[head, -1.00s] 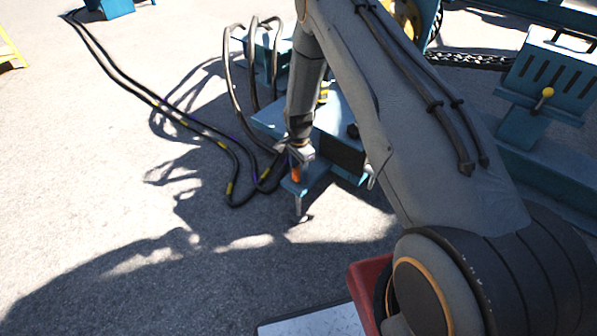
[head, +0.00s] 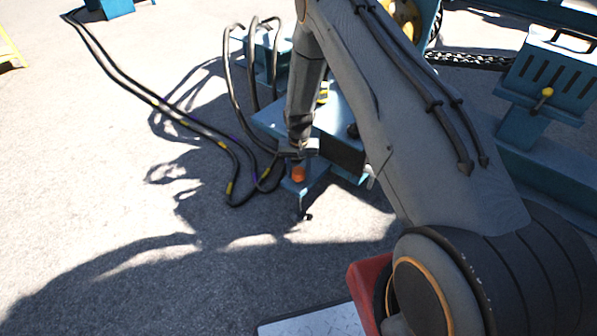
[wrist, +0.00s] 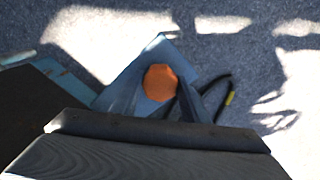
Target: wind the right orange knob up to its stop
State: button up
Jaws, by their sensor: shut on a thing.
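The orange knob (head: 298,174) stands on a small blue bracket at the front of the blue box-like unit (head: 268,120). My gripper (head: 299,158) reaches down from above and is shut on the knob. In the wrist view, the knob (wrist: 160,83) shows as a faceted orange top above a blue plate. The dark gripper body (wrist: 150,140) fills the lower part of that view. The jaws' exact contact with the knob is hard to make out. No second orange knob shows; my arm covers part of the unit.
Black cables (head: 150,97) with yellow bands run over the ground left of the unit and loop up behind it. A blue slotted box (head: 555,78) with a yellow-tipped lever (head: 546,93) stands at right. Open ground lies to the left and front.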

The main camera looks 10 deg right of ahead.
aim_at(298, 171)
jog(key=n, duration=0.5)
jog(key=shift+n, duration=2.5)
jog(key=o, duration=1)
jog(key=shift+r, duration=0.15)
notch_tip(298, 171, up, 8)
jog(key=shift+f+p, duration=0.2)
jog(key=shift+p, duration=0.35)
